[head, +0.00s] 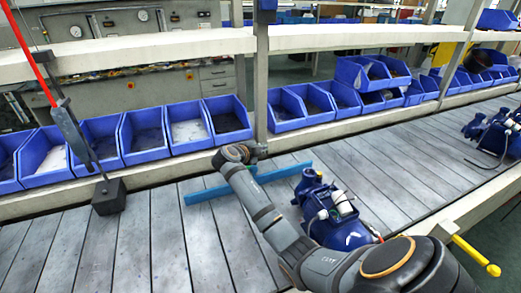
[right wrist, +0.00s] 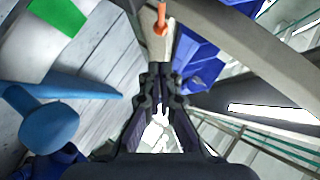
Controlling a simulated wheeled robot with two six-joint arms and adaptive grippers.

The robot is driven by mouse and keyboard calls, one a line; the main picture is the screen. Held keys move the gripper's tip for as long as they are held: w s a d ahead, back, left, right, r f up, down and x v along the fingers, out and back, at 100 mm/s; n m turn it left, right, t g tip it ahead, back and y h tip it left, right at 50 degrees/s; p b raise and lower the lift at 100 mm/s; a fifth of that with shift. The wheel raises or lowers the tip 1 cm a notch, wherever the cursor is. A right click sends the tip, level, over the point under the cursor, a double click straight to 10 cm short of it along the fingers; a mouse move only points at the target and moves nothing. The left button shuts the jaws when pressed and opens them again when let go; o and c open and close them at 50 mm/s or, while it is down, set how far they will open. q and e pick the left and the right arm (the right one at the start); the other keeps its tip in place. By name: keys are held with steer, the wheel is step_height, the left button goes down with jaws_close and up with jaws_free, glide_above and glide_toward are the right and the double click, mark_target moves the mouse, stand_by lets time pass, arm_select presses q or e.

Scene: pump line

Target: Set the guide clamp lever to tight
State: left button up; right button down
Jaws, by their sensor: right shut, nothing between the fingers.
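An orange lever-like rod with a rounded end (right wrist: 161,20) shows at the top of the right wrist view, just beyond my fingertips; it looks like the clamp lever, and its pivot is out of sight. My right gripper (right wrist: 162,78) is shut and empty, apart from the rod in the picture. In the head view the right gripper (head: 258,150) is small, beside the far conveyor edge, above the blue guide rail (head: 205,195). The lever cannot be made out there. My left gripper is not in view.
A blue pump (head: 345,235) stands on the slatted conveyor (head: 120,250) beside my right arm. Blue bins (head: 188,128) line the far shelf, with a post (head: 261,80) behind the gripper. A dark block (head: 108,197) hangs at left. A yellow handle (head: 475,256) juts out at lower right.

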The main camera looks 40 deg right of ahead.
steer(key=w+d+f+b, duration=0.2)
steer(key=w, duration=0.1)
steer(key=shift+w+d+f+b, duration=0.15)
steer(key=shift+w+f+b, duration=0.15)
steer(key=shift+f, duration=0.05)
steer(key=shift+w+d+f+n+t+b, duration=0.2)
steer(key=shift+f+n+t+b, duration=0.15)
steer(key=shift+b, duration=0.55)
steer(key=shift+r, duration=0.25)
steer(key=shift+a+r, duration=0.1)
steer(key=shift+a, duration=0.1)
